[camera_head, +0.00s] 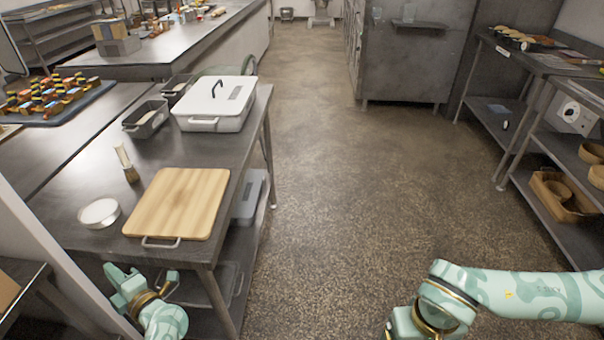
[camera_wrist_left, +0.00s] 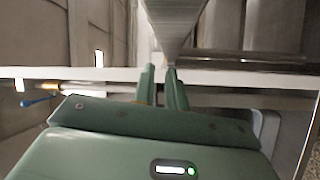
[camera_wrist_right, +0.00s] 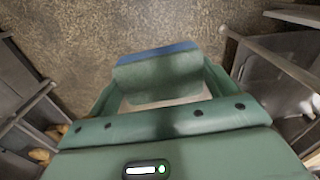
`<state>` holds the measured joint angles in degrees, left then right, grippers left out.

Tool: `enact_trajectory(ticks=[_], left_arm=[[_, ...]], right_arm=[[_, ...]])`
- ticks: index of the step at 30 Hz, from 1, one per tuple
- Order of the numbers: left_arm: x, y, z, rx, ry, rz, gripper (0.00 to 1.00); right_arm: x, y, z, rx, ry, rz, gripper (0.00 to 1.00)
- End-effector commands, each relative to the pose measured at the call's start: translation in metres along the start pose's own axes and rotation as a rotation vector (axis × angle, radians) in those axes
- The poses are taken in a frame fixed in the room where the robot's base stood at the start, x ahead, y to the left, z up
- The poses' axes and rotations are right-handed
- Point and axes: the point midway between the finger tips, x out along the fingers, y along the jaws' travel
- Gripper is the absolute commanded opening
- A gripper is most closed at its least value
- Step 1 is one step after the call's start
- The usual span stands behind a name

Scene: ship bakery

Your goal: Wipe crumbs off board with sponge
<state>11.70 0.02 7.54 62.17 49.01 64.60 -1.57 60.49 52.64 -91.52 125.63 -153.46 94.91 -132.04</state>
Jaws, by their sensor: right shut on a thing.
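The wooden cutting board (camera_head: 180,203) lies flat near the front of the left steel table, with a metal handle at its near edge. I cannot make out crumbs on it at this size. My right gripper (camera_wrist_right: 160,90) is shut on a block, seemingly the sponge (camera_wrist_right: 158,75), with a green face and a blue far edge. It is held over the floor, away from the board; in the head view only the right arm shows at lower right. My left gripper (camera_head: 145,277) is in front of the table's near edge, below the board. Its fingers (camera_wrist_left: 161,85) are slightly apart, with nothing between them.
A round white-topped tin (camera_head: 100,212) and a brush (camera_head: 127,164) stand left of the board. A white lidded box (camera_head: 216,104) and dark pans (camera_head: 146,119) sit behind it. Open floor (camera_head: 330,170) separates this table from the shelving (camera_head: 560,195) on the right.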

Motion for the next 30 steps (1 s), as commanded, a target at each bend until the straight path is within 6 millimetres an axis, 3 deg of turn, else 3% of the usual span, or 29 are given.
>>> enact_trajectory(ticks=[1,3,6,8,12,15,20,23,30], left_arm=[[0.019,0.028,-0.018,-0.174,0.155,-0.024,0.13],[0.035,0.051,-0.050,-0.474,0.422,-0.103,0.13],[0.035,0.067,-0.072,-0.942,0.810,-0.296,0.13],[0.024,0.074,-0.063,-1.197,1.006,-0.454,0.13],[-0.003,0.117,-0.011,-1.642,1.315,-0.872,0.13],[-0.016,0.149,0.016,-1.792,1.409,-1.096,0.13],[-0.025,0.173,0.035,-1.874,1.460,-1.266,0.13],[-0.026,0.167,0.041,-1.881,1.468,-1.290,0.13],[-0.026,0.119,0.060,-1.874,1.471,-1.286,0.13]], right_arm=[[-0.005,0.000,-0.001,0.000,0.004,0.000,0.67],[-0.010,0.000,-0.001,0.000,0.007,0.000,0.67],[-0.016,0.000,-0.001,0.001,0.009,0.001,0.67],[-0.019,0.000,-0.001,0.001,0.011,0.000,0.67],[-0.025,0.000,-0.001,0.001,0.013,0.000,0.67],[-0.027,0.000,-0.001,0.002,0.014,0.001,0.67],[-0.026,0.000,-0.001,0.002,0.013,0.001,0.67],[-0.018,0.000,-0.001,0.002,0.009,0.001,0.67],[0.020,0.000,0.001,0.002,-0.012,0.001,0.67]])
